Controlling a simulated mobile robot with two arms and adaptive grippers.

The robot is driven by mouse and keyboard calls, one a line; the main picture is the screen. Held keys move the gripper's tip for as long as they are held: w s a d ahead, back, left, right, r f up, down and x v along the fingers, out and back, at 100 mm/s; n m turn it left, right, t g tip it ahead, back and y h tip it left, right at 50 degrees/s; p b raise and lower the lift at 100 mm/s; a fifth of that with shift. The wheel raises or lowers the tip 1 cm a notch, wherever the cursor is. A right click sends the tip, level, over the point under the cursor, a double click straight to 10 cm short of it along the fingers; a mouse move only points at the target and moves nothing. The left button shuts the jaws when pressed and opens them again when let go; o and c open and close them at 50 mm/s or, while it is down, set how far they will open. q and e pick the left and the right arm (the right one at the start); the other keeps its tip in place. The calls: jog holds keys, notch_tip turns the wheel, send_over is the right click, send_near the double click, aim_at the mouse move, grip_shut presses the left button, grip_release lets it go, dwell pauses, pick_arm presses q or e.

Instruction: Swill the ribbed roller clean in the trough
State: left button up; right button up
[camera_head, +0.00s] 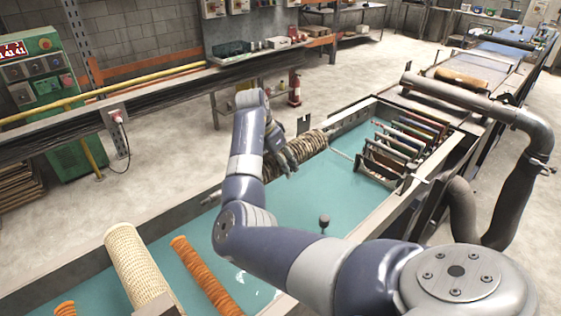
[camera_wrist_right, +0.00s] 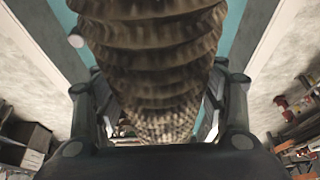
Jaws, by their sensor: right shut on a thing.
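The ribbed roller (camera_head: 306,145) is brown and dirty-looking, with close rings along its length. It lies across the far part of the trough (camera_head: 140,233), which holds blue-green water. My right gripper (camera_head: 283,155) is shut around the roller from above. In the right wrist view the roller (camera_wrist_right: 155,60) runs between the two fingers of the gripper (camera_wrist_right: 155,120). The roller's underside and how deep it sits are hidden. My left gripper is not in view.
Orange ribbed rollers (camera_head: 205,275) and a cream mesh tube (camera_head: 137,262) lie at the near left. A rack of coloured panels (camera_head: 400,145) stands at the trough's right end. A dark bent pipe (camera_head: 500,110) rises at the right. A small knob on a stem (camera_head: 325,222) stands mid-trough.

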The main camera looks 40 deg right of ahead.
notch_tip(320, 180, down, 3)
jog(key=b, duration=0.2)
jog(key=shift+b, duration=0.3)
pick_arm(q)
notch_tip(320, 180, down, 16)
jog(key=b, duration=1.2)
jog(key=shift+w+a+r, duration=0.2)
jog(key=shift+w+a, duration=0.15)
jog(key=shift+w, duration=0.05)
pick_arm(e)
jog(key=shift+d+f, duration=0.1)
jog(key=shift+f, duration=12.75)
pick_arm(q)
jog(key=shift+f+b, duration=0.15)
jog(key=shift+b, duration=0.15)
pick_arm(e)
jog(key=shift+w, duration=0.1)
